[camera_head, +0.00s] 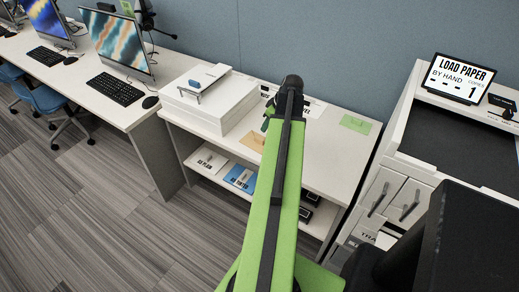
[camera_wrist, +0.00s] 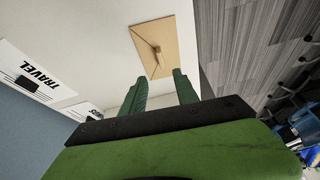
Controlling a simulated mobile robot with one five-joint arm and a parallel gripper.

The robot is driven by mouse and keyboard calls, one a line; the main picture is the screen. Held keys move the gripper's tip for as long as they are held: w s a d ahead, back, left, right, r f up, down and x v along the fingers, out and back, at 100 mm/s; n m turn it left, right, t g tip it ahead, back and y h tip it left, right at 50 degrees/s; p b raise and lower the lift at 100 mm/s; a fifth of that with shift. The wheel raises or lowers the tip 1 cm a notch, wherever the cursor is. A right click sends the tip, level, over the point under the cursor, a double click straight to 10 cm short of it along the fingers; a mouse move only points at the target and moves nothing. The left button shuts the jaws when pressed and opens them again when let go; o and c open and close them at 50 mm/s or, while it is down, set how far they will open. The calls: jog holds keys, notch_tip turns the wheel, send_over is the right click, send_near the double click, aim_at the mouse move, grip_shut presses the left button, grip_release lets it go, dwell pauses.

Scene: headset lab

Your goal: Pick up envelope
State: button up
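A tan envelope (camera_wrist: 143,33) lies flat on the white counter in the wrist view, just beyond my fingertips. A small raised tan piece stands at its middle. In the head view the tan envelope (camera_head: 252,142) lies left of my arm, partly hidden by it. My gripper (camera_wrist: 159,82) is open and empty, its two green fingers spread and pointing toward the envelope, apart from it. In the head view my gripper is mostly hidden behind my arm. A green envelope-like sheet (camera_head: 355,124) lies farther right on the counter.
A white box-like device (camera_head: 210,103) with a stapler-like object on top stands left on the counter (camera_head: 327,162). TRAVEL cards (camera_wrist: 36,79) lie at the back. Shelves below hold paper packs (camera_head: 240,177). A printer (camera_head: 455,130) stands right.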

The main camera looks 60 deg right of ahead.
jog(key=b, duration=0.4)
send_over(259, 139)
jog(key=s, duration=0.3)
jog(key=f, duration=0.5)
jog(key=shift+w+f, duration=0.2)
jog(key=shift+f, duration=0.15)
jog(key=shift+w+r, duration=0.1)
jog(key=b+x, duration=0.4)
jog(key=x, duration=0.1)
jog(key=shift+b, duration=0.4)
grip_shut()
